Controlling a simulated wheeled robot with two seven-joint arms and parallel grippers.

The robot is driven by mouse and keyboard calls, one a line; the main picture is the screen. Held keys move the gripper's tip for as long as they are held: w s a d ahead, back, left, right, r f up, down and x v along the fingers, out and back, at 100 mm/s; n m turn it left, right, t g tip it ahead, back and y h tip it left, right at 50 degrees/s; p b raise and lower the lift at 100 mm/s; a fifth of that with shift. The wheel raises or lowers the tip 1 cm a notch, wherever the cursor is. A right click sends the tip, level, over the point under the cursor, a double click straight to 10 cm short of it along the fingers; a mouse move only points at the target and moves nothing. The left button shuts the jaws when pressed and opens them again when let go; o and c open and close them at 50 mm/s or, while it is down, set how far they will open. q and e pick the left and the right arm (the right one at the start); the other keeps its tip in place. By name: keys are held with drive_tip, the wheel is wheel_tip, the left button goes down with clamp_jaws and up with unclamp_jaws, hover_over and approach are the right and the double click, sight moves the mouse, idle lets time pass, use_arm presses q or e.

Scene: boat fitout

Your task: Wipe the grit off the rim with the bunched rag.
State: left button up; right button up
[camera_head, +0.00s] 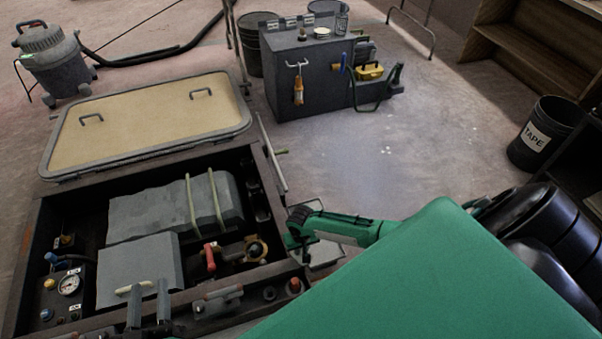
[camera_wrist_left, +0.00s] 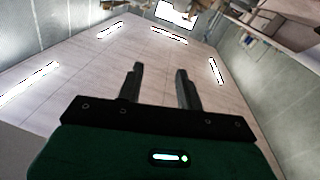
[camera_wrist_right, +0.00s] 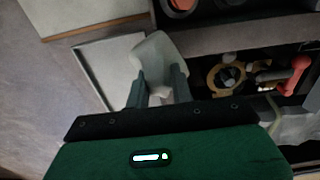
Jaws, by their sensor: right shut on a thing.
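The open hatch's dark rim (camera_head: 268,190) frames a sunken bay; part of it also shows in the right wrist view (camera_wrist_right: 235,38). I cannot make out grit on it. My right gripper (camera_head: 294,232) is just outside the rim's right side. In the right wrist view, my right gripper (camera_wrist_right: 158,88) is shut on the bunched, off-white rag (camera_wrist_right: 158,55). The rag is beside the rim; I cannot tell whether they touch. My left gripper (camera_head: 149,303) is open and empty at the bottom of the head view, fingers pointing up.
A pale flat tray (camera_wrist_right: 102,68) lies below the rag, outside the rim. The bay holds grey blocks (camera_head: 140,268), a red-handled valve (camera_head: 210,256) and a gauge (camera_head: 69,284). The tan hatch lid (camera_head: 150,120) lies open behind. Floor (camera_head: 350,170) to the right is clear.

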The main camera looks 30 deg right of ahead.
drive_tip(key=shift+r+p, duration=0.6)
drive_tip(key=shift+r, duration=0.25)
drive_tip(key=shift+r+p, duration=0.4)
drive_tip(key=shift+p, duration=0.3)
use_arm(q)
drive_tip(key=s+a+f+g+y+p, duration=0.1)
drive_tip(key=s+a+f+g+y, duration=0.1)
drive_tip(key=f+g, duration=0.5)
drive_tip(key=shift+s+a, duration=0.7)
drive_tip(key=shift+s, duration=0.2)
use_arm(e)
drive_tip(key=shift+r, duration=0.45)
